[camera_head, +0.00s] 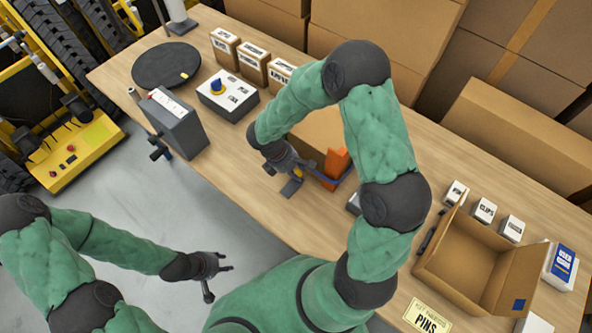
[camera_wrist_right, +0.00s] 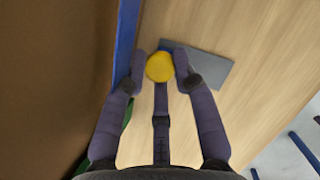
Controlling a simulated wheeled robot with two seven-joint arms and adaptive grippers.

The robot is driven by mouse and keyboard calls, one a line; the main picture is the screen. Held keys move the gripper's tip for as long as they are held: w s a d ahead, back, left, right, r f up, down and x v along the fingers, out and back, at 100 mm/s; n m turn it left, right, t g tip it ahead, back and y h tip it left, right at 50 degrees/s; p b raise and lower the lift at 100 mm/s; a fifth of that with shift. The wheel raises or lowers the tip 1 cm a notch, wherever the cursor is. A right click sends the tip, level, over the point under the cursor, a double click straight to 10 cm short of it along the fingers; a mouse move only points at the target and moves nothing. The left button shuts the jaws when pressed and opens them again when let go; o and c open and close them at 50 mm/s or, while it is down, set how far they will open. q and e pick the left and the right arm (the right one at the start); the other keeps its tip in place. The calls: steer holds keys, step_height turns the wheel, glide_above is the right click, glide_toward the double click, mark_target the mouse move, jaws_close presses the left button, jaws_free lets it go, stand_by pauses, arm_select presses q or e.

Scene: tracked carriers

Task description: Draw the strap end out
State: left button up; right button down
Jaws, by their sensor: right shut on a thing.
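A cardboard box (camera_head: 315,130) stands on the bench with a blue strap (camera_head: 334,182) along its lower side; the strap also shows beside the box in the right wrist view (camera_wrist_right: 126,45). An orange piece (camera_head: 337,163) stands against the box. My right gripper (camera_head: 288,172) is beside the box, low over the bench. In the right wrist view its fingers (camera_wrist_right: 161,68) close around a yellow round tab (camera_wrist_right: 159,67); whether the tab joins the strap is hidden. A flat grey plate (camera_wrist_right: 208,68) lies just beyond. My left gripper (camera_head: 222,268) is open and empty, off the bench's front side.
A grey upright device (camera_head: 178,125) and a white box with a blue-yellow knob (camera_head: 227,95) stand left of my right gripper. A black round disc (camera_head: 166,65) lies further left. An open carton (camera_head: 465,265) and small labelled boxes stand right.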

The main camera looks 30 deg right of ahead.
mark_target(283, 193)
steer(key=a, duration=0.2)
steer(key=s+a, duration=0.2)
steer(key=a, duration=0.1)
steer(key=shift+s+a, duration=0.25)
steer(key=shift+a, duration=0.1)
steer(key=c, duration=1.3)
jaws_free()
steer(key=shift+o, duration=0.2)
steer(key=shift+a, duration=0.1)
steer(key=shift+r, duration=0.1)
steer(key=shift+w+a+r, duration=0.1)
steer(key=shift+r, duration=0.25)
steer(key=v, duration=1.1)
steer(key=shift+a, duration=0.2)
